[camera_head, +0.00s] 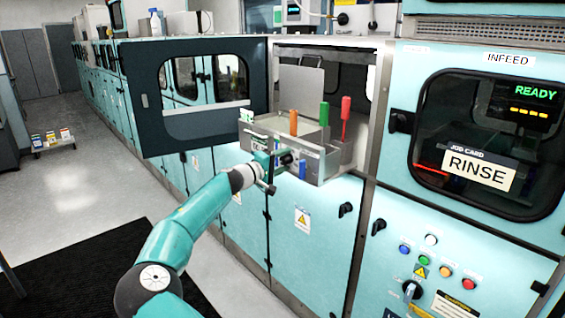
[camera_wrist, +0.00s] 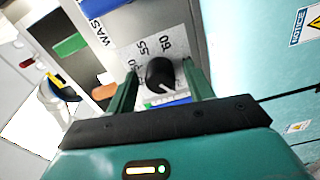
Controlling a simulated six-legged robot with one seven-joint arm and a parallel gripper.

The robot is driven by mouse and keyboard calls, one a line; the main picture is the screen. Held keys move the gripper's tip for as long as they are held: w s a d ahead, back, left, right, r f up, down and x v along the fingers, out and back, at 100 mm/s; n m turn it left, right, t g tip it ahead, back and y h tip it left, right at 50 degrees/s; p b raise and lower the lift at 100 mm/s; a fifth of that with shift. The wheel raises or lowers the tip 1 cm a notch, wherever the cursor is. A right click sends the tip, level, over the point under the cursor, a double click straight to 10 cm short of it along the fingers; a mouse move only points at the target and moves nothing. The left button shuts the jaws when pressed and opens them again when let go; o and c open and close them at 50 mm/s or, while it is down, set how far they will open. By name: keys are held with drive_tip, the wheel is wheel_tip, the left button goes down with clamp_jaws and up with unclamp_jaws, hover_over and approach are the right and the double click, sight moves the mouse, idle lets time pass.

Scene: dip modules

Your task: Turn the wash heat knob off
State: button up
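The wash heat knob (camera_wrist: 160,73) is a round black knob on a pale dial plate in the wrist view. The plate carries the numbers 55 and 60 and another partly hidden number, beside a label starting "WAS" (camera_wrist: 97,24). A light mark shows on the knob's lower side; I cannot read its exact setting. My gripper (camera_wrist: 158,82) is open, with one green finger on each side of the knob and gaps between. In the head view my gripper (camera_head: 272,172) is at the front of the grey box (camera_head: 325,167), where the knob is hard to make out.
The box has orange (camera_head: 294,122), green (camera_head: 324,114) and red (camera_head: 346,118) upright handles. An open dark-framed window door (camera_head: 140,100) stands to the left. Right is the rinse machine with a black selector (camera_head: 410,290) and coloured buttons.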

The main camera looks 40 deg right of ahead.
drive_tip(key=a, duration=1.3)
drive_tip(key=shift+s+a, duration=0.2)
drive_tip(key=shift+a, duration=0.15)
